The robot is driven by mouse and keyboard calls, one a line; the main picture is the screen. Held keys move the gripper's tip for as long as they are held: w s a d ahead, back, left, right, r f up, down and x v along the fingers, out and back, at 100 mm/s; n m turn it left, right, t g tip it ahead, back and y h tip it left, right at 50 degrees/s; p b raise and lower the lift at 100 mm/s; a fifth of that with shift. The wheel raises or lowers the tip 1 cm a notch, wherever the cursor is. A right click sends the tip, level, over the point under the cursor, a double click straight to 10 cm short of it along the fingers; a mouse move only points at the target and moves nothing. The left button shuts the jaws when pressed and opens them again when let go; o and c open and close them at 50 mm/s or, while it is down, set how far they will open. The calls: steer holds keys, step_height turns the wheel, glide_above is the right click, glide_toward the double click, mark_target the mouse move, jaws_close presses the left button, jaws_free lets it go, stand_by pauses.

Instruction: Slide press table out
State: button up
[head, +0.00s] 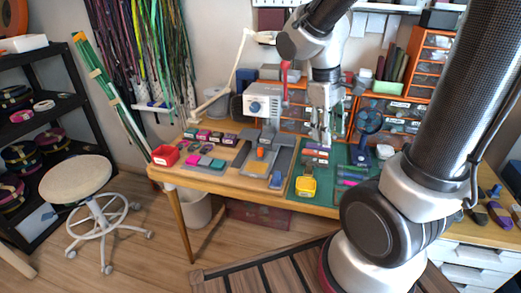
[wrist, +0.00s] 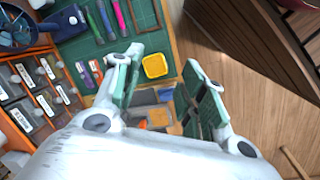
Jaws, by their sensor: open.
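Grey and orange parts (wrist: 158,117) show between my fingers in the wrist view. My gripper (head: 321,130) is open and empty, right of the press above the green mat, apart from the press table.
The green mat (head: 312,188) holds a yellow box (head: 306,186) and small tools. A blue fan (head: 368,122) and orange drawers (head: 400,112) stand to the right. A red bin (head: 165,155) and small boxes are on the left. A stool (head: 76,178) stands on the floor.

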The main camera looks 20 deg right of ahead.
steer(key=w+f+n+h, duration=0.2)
steer(key=w+f+n, duration=0.4)
steer(key=w, duration=0.2)
steer(key=n+t+y, duration=0.2)
steer(key=n+t, duration=0.2)
steer(key=n, duration=1.4)
glide_above(260, 149)
steer(key=s+a, duration=0.2)
step_height(260, 149, down, 8)
steer(key=shift+n, duration=0.3)
steer(key=shift+d+x, duration=0.2)
steer(key=shift+x, duration=1.85)
steer(key=shift+d+x, duration=0.2)
steer(key=shift+x, duration=1.8)
steer(key=shift+s, duration=0.15)
jaws_close()
